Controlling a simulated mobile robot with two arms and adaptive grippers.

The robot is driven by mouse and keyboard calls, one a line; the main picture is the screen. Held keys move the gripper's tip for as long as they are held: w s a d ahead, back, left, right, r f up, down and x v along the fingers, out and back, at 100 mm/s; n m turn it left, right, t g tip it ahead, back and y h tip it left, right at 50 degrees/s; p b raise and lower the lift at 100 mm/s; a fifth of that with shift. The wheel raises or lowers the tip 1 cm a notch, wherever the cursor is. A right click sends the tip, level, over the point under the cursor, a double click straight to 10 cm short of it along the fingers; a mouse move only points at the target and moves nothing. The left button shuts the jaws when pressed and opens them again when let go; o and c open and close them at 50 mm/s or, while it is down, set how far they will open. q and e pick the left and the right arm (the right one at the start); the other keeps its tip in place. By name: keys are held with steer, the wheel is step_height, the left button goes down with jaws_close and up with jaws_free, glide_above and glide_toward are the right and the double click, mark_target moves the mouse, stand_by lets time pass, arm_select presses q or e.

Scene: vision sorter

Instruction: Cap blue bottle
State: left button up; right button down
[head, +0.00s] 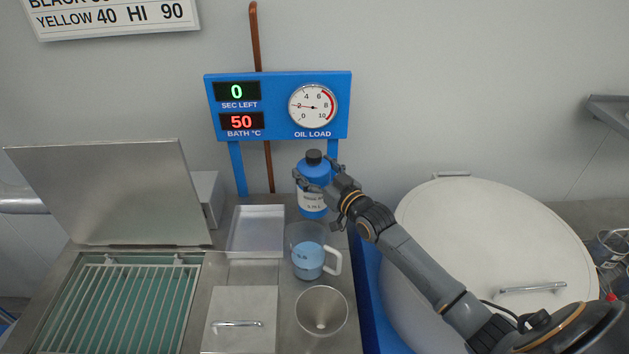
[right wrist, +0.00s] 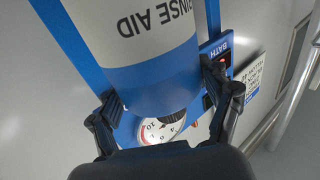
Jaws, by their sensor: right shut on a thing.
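The blue bottle (head: 312,205) stands upright at the back of the counter, below the blue gauge panel. It has a white label and a black cap (head: 314,157) on its top. My right gripper (head: 317,182) is shut on the upper part of the bottle, below the cap. In the right wrist view the bottle (right wrist: 150,82) fills the space between the two fingers of the gripper (right wrist: 162,97), and its label reads RINSE AID upside down. My left gripper is not in view.
A clear measuring jug (head: 308,262) with blue liquid stands in front of the bottle, with a metal funnel or cup (head: 321,312) nearer. An empty metal tray (head: 257,232) lies left. The panel (head: 277,107) reads 0 and 50. A large white lid (head: 490,240) is at right.

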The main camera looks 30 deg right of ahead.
steer(key=shift+r, duration=0.15)
step_height(320, 180, down, 3)
steer(key=shift+p, duration=0.3)
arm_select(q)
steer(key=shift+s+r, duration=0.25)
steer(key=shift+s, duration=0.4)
arm_select(e)
steer(key=shift+f, duration=0.35)
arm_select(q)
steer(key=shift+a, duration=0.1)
arm_select(e)
steer(key=shift+c, duration=2.1)
jaws_free()
steer(key=shift+f, duration=0.3)
steer(key=o, duration=0.4)
steer(key=shift+s, duration=0.1)
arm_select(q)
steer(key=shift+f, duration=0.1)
arm_select(e)
steer(key=shift+r, duration=0.15)
